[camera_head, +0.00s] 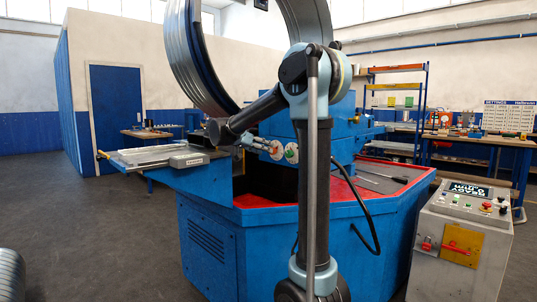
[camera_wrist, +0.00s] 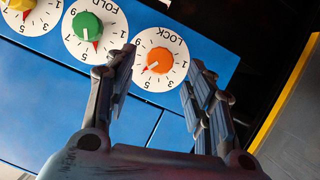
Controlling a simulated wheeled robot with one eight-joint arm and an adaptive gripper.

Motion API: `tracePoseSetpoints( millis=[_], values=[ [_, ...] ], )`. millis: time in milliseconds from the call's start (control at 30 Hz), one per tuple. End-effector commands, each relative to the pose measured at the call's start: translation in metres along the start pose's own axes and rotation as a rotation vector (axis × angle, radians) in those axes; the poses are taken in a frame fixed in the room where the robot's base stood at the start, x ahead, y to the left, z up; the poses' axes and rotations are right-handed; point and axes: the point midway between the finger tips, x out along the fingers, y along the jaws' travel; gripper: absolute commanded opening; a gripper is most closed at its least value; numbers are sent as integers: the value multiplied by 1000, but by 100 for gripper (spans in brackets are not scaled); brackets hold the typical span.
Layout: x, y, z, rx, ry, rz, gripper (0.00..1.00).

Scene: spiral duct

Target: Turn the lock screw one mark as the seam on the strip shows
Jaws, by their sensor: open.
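In the wrist view the lock screw is an orange knob (camera_wrist: 159,60) on a white dial (camera_wrist: 178,78) marked LOCK, seen upside down. Its red pointer aims down and left, close to the 5. My gripper (camera_wrist: 160,72) is open, its two fingers apart on either side of the lower part of this dial, with the knob in the gap. I cannot tell how far the fingertips are from the panel. In the head view my gripper (camera_head: 243,142) is small beside the machine's dial panel. I cannot make out a strip with a seam.
A green knob (camera_wrist: 88,26) marked FOLD sits close left of the lock dial, with a yellow knob (camera_wrist: 21,4) beyond. The blue machine (camera_head: 235,235) carries a large metal spiral ring (camera_head: 182,60). A control box (camera_head: 462,235) with a lit display stands at right.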

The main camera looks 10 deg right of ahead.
Motion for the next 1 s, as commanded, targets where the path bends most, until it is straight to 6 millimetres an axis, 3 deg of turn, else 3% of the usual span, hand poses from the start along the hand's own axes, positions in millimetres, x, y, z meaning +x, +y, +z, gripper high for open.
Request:
tracePoseSetpoints(
  millis=[100, 300, 700, 767, 900, 1000],
  values=[
    [20, 1, 0, 1, -1, 3, 49],
    [40, 1, 0, 0, -1, 1, 49],
    [46, 0, 0, 0, 0, -1, 49],
    [45, 0, 0, 0, 0, -1, 38],
    [45, 0, 0, 0, 0, 0, 6],
    [45, 0, 0, 0, 0, -1, 5]
  ],
)
